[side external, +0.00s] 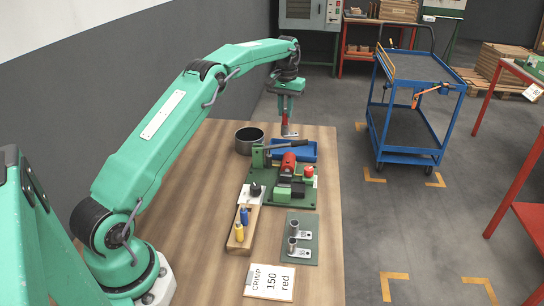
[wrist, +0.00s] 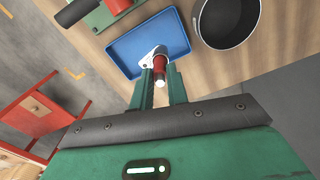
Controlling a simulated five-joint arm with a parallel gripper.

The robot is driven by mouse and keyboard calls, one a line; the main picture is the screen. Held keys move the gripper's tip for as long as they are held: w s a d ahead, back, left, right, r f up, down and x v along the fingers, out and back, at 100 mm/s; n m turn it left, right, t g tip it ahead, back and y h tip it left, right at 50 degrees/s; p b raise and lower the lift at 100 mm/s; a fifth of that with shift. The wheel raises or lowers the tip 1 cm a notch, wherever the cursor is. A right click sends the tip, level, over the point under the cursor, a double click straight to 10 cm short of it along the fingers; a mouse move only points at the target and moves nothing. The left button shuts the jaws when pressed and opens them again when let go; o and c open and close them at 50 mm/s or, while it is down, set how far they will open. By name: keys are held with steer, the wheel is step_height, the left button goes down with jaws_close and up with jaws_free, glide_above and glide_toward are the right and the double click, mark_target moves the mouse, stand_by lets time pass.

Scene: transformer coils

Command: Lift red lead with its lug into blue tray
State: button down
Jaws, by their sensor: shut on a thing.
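My gripper (side external: 288,108) is shut on the red lead (wrist: 160,68), which sits between the two fingertips in the wrist view (wrist: 160,85). The grey metal lug (wrist: 152,55) is at the lead's far end. In the side view the lead hangs below my fingers with the lug (side external: 290,133) lowest. The blue tray (side external: 307,147) stands at the table's far end, and the lug shows just above its back edge in the picture. In the wrist view the lug overlaps the blue tray (wrist: 135,45). The exact height above the tray is hard to tell.
A dark round pot (side external: 249,140) stands left of the tray. A green press fixture (side external: 283,190) with a lever stands in front of it. Closer are a wooden block with crimp tools (side external: 241,235), a green plate with two lugs (side external: 300,240) and a card (side external: 270,282).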

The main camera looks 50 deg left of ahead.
mark_target(285, 125)
steer(key=shift+f, duration=3.05)
steer(key=c, duration=0.9)
jaws_free()
steer(key=shift+r, duration=4.45)
steer(key=shift+r, duration=0.15)
